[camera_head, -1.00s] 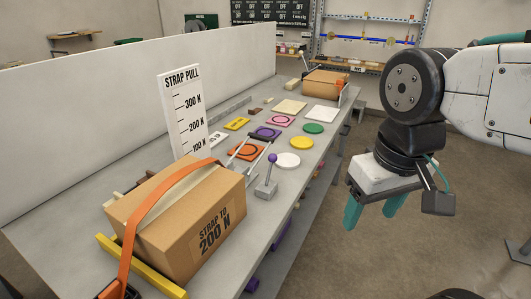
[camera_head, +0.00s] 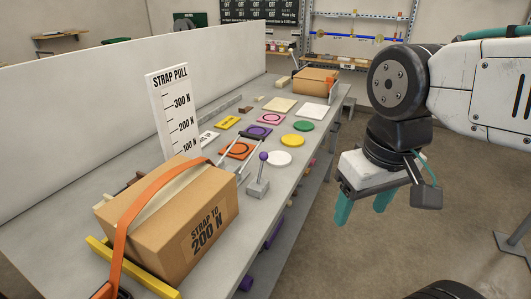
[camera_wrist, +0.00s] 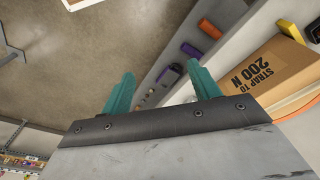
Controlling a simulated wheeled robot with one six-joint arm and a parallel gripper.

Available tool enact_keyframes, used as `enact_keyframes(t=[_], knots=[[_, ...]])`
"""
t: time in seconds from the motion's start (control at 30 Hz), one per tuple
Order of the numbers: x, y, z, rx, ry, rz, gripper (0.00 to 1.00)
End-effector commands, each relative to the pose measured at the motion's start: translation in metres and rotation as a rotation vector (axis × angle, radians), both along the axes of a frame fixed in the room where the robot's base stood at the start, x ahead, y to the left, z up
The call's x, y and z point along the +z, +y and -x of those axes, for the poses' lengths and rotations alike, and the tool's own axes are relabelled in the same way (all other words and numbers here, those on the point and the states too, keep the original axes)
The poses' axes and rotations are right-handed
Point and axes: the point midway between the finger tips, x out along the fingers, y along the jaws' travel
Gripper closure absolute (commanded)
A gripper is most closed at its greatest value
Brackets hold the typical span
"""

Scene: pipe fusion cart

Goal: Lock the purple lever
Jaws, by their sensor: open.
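The purple lever (camera_head: 263,157) is a short grey stick with a purple ball knob, standing on a small grey block on the bench near its front edge, just right of the strapped box. It stands close to upright. My gripper (camera_head: 360,208) has two teal fingers pointing down, open and empty. It hangs off the bench's front edge over the floor, to the right of the lever and apart from it. In the wrist view, my open gripper (camera_wrist: 160,90) has nothing between its fingers. The lever does not show there.
A cardboard box (camera_head: 190,228) with an orange strap stands on the bench (camera_head: 265,210), beside a "STRAP PULL" scale board (camera_head: 172,108). Coloured discs and plates lie behind the lever, and another box (camera_head: 316,80) stands at the far end. Floor is clear below my gripper.

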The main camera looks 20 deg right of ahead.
Motion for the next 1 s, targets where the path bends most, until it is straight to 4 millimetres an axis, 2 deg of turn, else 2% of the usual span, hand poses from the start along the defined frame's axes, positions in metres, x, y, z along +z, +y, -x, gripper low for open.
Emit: enact_keyframes(t=[0.1, 0.13, 0.3, 0.33, 0.37, 0.47, 0.57, 0.77, 1.0], knots=[[0.0, 0.0, 0.0, 0.0, 0.0, 0.0, 0.39], [0.0, 0.0, 0.0, 0.0, 0.0, 0.0, 0.41], [-0.005, 0.0, -0.002, -0.001, 0.025, 0.0, 0.89], [-0.007, 0.0, -0.003, -0.002, 0.038, 0.0, 0.97], [-0.009, -0.001, -0.005, -0.002, 0.052, 0.0, 1.0], [-0.012, -0.001, -0.017, -0.004, 0.098, -0.001, 1.0], [-0.01, -0.002, -0.04, -0.009, 0.139, -0.004, 1.0], [-0.006, -0.002, -0.101, -0.051, 0.193, -0.014, 1.0], [-0.011, -0.003, -0.185, -0.142, 0.231, -0.027, 1.0]])
